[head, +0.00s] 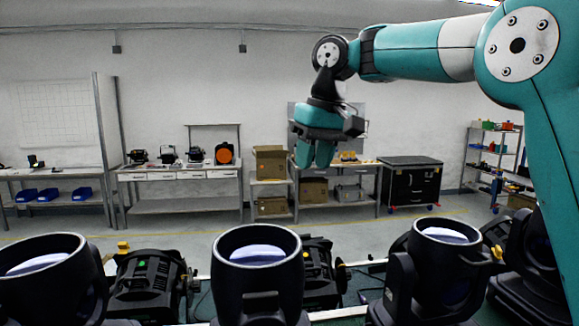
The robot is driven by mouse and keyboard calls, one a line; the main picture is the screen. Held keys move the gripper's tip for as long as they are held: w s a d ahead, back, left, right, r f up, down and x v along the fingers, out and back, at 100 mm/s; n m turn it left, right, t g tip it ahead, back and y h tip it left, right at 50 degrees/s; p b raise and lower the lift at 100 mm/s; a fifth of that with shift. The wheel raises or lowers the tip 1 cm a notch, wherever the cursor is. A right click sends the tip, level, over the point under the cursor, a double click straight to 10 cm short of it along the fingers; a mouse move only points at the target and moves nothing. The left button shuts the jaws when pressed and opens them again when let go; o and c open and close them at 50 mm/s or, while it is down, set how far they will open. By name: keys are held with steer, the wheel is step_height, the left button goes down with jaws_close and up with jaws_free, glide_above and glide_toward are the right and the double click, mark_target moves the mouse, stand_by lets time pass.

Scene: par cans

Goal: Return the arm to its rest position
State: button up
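My arm, teal with white and dark joints, comes in from the upper right and reaches left across the view. My gripper (314,158) hangs from its end, pointing down, in the air above and behind the row of stage lights. Its two teal fingers look close together with nothing seen between them. From this angle I cannot tell whether they are open or shut. The gripper touches nothing that I can see.
Black par cans with upward lenses stand in front at the left (45,275), middle (257,270) and right (440,268). Other black fixtures (150,283) sit between them. Workbenches (180,175), cardboard boxes (270,163), a black case (411,183) and shelves (492,160) line the back. Open floor lies between.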

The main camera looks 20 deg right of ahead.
steer(key=s+a+f+n+b, duration=0.1)
steer(key=s+a+f+b, duration=0.1)
steer(key=s+f, duration=0.7)
steer(key=s+a+f+n+g+y+b, duration=0.1)
steer(key=s+a+f+n+b, duration=0.1)
steer(key=s+f+b, duration=0.3)
steer(key=s+a+f+n+y+b, duration=0.1)
steer(key=s+a+f+b, duration=0.2)
steer(key=s+f, duration=1)
steer(key=shift+s+f+g+b, duration=0.3)
steer(key=shift+s+b, duration=0.4)
steer(key=shift+s, duration=0.4)
steer(key=shift+r, duration=0.1)
